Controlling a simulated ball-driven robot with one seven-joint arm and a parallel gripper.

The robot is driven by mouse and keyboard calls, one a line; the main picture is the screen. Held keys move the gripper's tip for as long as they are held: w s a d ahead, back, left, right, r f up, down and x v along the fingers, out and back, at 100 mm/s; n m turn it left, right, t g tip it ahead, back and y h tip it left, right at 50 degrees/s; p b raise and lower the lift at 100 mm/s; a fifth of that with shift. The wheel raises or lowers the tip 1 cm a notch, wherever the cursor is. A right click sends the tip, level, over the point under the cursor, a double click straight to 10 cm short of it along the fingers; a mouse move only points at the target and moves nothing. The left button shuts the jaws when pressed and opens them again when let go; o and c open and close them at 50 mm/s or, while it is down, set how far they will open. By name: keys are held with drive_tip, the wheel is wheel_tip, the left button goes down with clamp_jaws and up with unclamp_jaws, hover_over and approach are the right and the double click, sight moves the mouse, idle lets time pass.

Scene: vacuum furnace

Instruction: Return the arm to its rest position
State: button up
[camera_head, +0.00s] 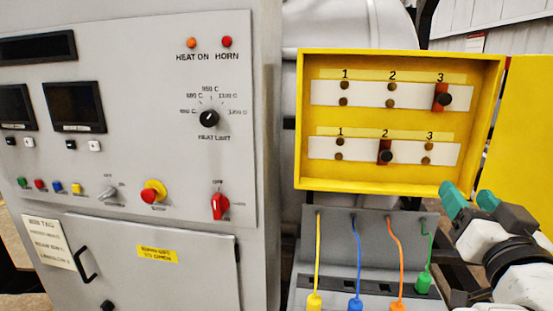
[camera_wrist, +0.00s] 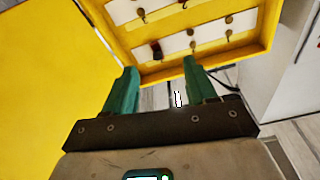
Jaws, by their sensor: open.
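My gripper (camera_head: 472,203) has teal fingers and is at the right of the head view, just below the lower right corner of the open yellow box (camera_head: 400,182). In the wrist view the two teal fingers of my gripper (camera_wrist: 158,88) stand apart with nothing between them. The yellow box (camera_wrist: 262,48) shows beyond the fingertips there. My white and black arm comes in from the right edge of the head view.
The grey control cabinet (camera_head: 135,200) fills the left. The box's yellow door (camera_head: 522,130) hangs open at the right, close to my gripper. Below the box, a grey panel (camera_head: 340,240) has yellow, blue, orange and green cables with plugs.

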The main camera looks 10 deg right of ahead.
drive_tip(key=s+a+f+n+g+y, duration=0.15)
drive_tip(key=f+g, duration=0.25)
drive_tip(key=f, duration=0.9)
drive_tip(key=s+a+f+n+g+y, duration=0.1)
drive_tip(key=a+f+n+g+y, duration=0.15)
drive_tip(key=f, duration=0.95)
drive_tip(key=s+a+f+g+y, duration=0.1)
drive_tip(key=s+a+f+g, duration=0.1)
drive_tip(key=s+f, duration=0.5)
drive_tip(key=s+a+f+n+g+y, duration=0.1)
drive_tip(key=s+a+f+g, duration=0.1)
drive_tip(key=s+f+g, duration=0.3)
drive_tip(key=s+a+f+n+g+y, duration=0.1)
drive_tip(key=s+a+f+g, duration=0.1)
drive_tip(key=s+f, duration=0.7)
drive_tip(key=shift+a+f+g+y, duration=0.3)
drive_tip(key=shift+g+y, duration=0.1)
drive_tip(key=shift+g, duration=0.35)
